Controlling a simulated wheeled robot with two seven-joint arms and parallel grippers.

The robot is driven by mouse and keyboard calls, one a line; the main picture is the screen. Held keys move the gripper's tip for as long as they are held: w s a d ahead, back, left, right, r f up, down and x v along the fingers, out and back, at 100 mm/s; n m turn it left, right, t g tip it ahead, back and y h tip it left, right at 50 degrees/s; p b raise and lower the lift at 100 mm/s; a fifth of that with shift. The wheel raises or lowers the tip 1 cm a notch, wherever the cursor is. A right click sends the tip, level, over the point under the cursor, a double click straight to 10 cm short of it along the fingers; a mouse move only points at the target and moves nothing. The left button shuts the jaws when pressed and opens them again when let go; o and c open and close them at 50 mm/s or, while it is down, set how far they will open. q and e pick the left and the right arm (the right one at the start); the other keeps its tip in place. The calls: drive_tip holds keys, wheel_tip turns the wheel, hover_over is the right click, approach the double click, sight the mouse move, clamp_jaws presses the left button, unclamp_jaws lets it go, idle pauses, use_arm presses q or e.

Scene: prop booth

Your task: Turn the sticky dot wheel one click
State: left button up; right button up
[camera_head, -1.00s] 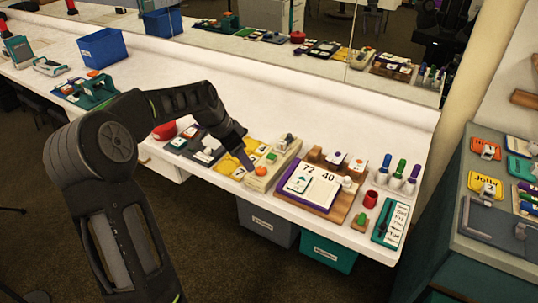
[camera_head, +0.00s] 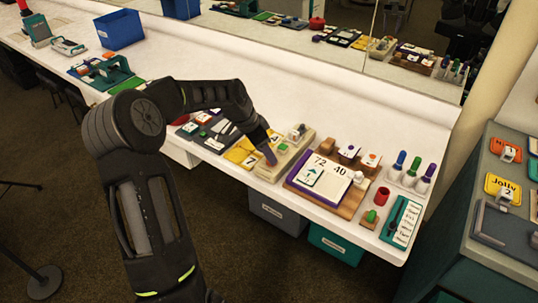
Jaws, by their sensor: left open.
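My left gripper (camera_head: 270,157) reaches over the beige device (camera_head: 292,157) on the white counter. Its fingertips are at the device's left side, beside the yellow board (camera_head: 240,151). The jaws are open, though the gap between them is hard to see. I cannot clearly pick out the sticky dot wheel; the gripper covers part of the device. I cannot tell whether the fingertips touch it. Two white cards, one with a purple dot (camera_head: 348,152) and one with an orange dot (camera_head: 371,160), stand to the right. My right gripper is not in view.
A number board (camera_head: 325,175) on a wooden base lies right of the device. A red cup (camera_head: 382,196), several upright stamps and a teal list board (camera_head: 401,222) are farther right. A blue bin (camera_head: 120,29) stands at the back left. The counter behind the props is clear.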

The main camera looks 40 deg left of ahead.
use_arm(q)
drive_tip(key=shift+x, duration=1.5)
drive_tip(key=shift+c, duration=0.4)
clamp_jaws()
